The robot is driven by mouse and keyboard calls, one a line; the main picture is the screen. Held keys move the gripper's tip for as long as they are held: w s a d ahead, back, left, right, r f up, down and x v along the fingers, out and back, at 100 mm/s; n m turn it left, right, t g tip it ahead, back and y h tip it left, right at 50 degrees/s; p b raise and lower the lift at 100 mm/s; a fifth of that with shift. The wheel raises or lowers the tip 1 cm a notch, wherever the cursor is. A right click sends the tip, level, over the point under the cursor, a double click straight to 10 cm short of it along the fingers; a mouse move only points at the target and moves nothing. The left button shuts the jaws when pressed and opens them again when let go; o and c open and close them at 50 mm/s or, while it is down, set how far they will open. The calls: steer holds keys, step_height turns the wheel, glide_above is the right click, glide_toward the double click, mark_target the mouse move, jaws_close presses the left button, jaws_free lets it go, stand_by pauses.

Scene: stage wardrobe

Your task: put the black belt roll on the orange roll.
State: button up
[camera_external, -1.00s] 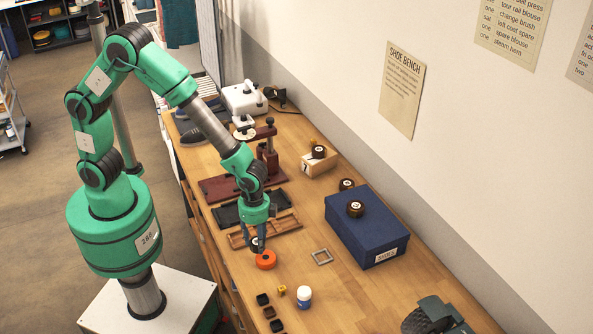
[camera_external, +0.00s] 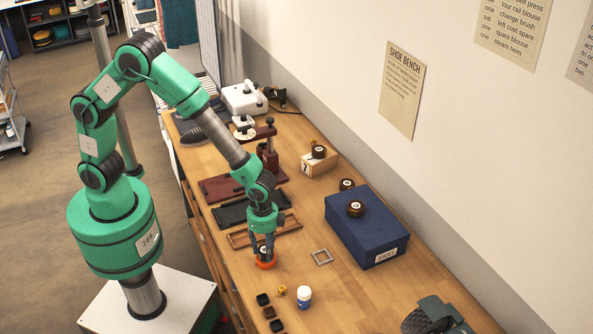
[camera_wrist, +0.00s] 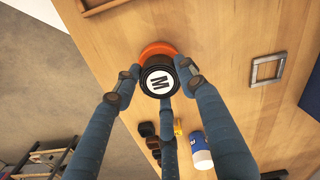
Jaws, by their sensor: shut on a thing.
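The black belt roll (camera_wrist: 158,82) has a white top label marked M. My gripper (camera_external: 264,249) has its fingers closed around it; in the wrist view the fingers (camera_wrist: 157,85) press at its sides. The orange roll (camera_external: 265,263) lies on the bench beneath it, and its orange edge (camera_wrist: 157,48) shows on the far side of the black roll in the wrist view. The black roll is above the orange roll, slightly offset in the wrist view. I cannot tell whether the two touch.
A square metal frame (camera_external: 322,257) lies right of the orange roll. A white bottle with a blue label (camera_external: 304,297), a small yellow block (camera_external: 281,290) and several small dark pieces stand in front. A blue box (camera_external: 367,230) stands at right, with dark rolls on and behind it.

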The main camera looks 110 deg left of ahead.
steer(key=shift+f, duration=0.25)
steer(key=o, duration=1.2)
step_height(320, 180, up, 12)
steer(key=p, duration=0.2)
steer(key=shift+r, duration=0.1)
stand_by(0.4)
